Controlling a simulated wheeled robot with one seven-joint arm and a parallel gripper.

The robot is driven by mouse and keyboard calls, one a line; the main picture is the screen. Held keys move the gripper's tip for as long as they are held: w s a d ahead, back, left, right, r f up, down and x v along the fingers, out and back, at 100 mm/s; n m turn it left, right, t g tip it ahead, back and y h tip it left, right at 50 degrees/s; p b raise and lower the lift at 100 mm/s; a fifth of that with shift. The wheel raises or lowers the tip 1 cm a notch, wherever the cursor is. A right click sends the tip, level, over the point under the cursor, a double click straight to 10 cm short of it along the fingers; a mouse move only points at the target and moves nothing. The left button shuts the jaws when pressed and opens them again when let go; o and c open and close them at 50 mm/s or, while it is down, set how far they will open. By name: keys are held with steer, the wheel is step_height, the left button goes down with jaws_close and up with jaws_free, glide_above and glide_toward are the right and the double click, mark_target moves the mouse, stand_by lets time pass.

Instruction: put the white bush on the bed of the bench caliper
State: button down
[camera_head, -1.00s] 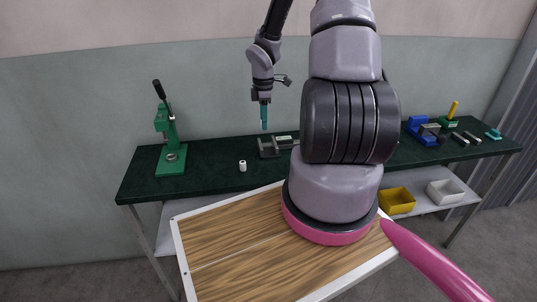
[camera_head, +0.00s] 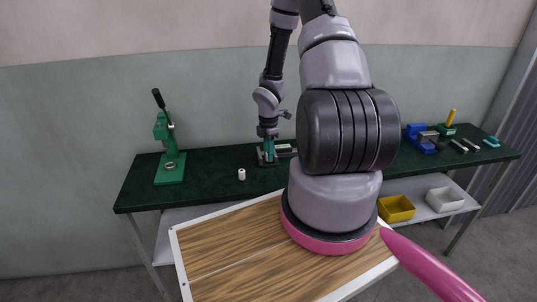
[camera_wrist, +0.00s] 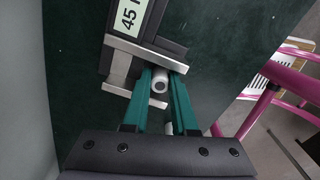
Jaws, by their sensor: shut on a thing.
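My gripper (camera_head: 269,158) points down at the bench caliper (camera_head: 286,149). In the wrist view its green fingers (camera_wrist: 160,92) are shut on a whitish bush (camera_wrist: 160,81) with a round hole, held near the fingertips. The caliper also shows in the wrist view, with metal jaws (camera_wrist: 118,68) and a display (camera_wrist: 131,17). The held bush is between or just over the caliper's jaws; I cannot tell whether it touches the bed. In the head view the fingers hide it. Another white cylinder (camera_head: 242,174) stands on the bench left of the caliper.
The dark green bench (camera_head: 215,165) carries a green press (camera_head: 169,160) at left and a blue vise (camera_head: 420,138) with small parts at right. A yellow bin (camera_head: 396,209) and a white bin (camera_head: 444,199) sit on the lower shelf. Bench around the white cylinder is clear.

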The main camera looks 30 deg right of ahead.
steer(key=shift+f, duration=0.25)
steer(key=c, duration=0.7)
jaws_free()
step_height(320, 180, up, 25)
steer(key=s+a+m+t+h, duration=0.1)
steer(key=s+a+m, duration=0.1)
steer(key=m, duration=0.4)
steer(key=s+a+r+m+t+y, duration=0.1)
steer(key=s+a+r+m+t, duration=0.1)
steer(key=s+r+m, duration=0.3)
steer(key=s+a+r+m+t+y, duration=0.1)
steer(key=s+a+r+m, duration=0.4)
steer(key=r, duration=0.5)
steer(key=s+a+r+m+t+y, duration=0.1)
steer(key=s+a+r+m+t, duration=0.2)
steer(key=s+r+m, duration=0.3)
steer(key=shift+s+a+r, duration=0.75)
steer(key=shift+s+r, duration=0.1)
steer(key=shift+r, duration=0.1)
